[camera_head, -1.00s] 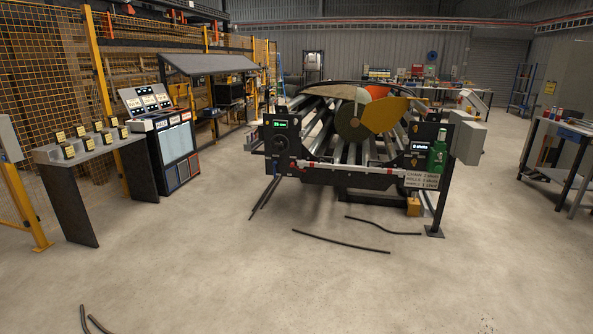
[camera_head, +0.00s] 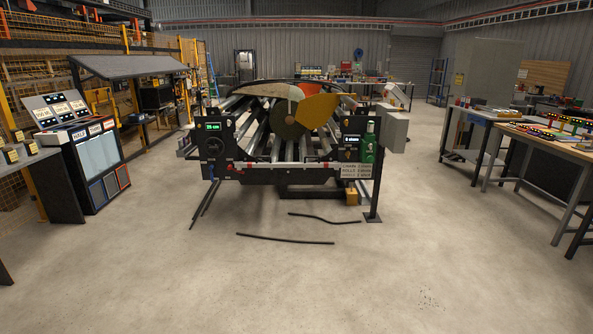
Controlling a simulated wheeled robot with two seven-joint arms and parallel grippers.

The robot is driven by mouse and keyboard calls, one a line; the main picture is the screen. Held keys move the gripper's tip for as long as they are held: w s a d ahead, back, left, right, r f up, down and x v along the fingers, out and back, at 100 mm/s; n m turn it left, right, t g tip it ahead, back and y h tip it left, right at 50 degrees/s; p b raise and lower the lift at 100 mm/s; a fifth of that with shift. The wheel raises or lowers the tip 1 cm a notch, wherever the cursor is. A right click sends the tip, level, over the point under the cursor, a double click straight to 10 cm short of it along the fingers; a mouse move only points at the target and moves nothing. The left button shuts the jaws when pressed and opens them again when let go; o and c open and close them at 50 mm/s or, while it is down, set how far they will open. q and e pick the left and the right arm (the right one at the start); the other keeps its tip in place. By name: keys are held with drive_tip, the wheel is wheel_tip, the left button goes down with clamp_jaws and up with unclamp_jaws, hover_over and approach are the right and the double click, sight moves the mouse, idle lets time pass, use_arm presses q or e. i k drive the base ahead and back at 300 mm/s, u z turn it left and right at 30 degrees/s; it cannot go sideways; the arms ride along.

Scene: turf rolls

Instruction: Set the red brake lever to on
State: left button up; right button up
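The turf roll machine (camera_head: 275,172) stands ahead in the middle of the head view. It has dark end plates, a green-lit display (camera_head: 213,126) on its left plate and a second display (camera_head: 351,140) on its right. Small red parts show on its front, one at the lower left (camera_head: 229,167). I cannot tell at this size whether any of them is the red brake lever, or how that lever is set. Neither of my grippers is in view.
A control console (camera_head: 88,160) stands at the left. Workbenches (camera_head: 545,146) with small items stand at the right. A post (camera_head: 376,185) with a grey box is at the machine's right front corner. Dark strips (camera_head: 285,239) lie before it. The near floor is clear.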

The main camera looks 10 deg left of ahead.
sight(229, 167)
drive_tip(key=u, duration=0.25)
drive_tip(key=i, duration=1.75)
drive_tip(key=u, duration=0.35)
drive_tip(key=i, duration=3.1)
drive_tip(key=z, duration=0.15)
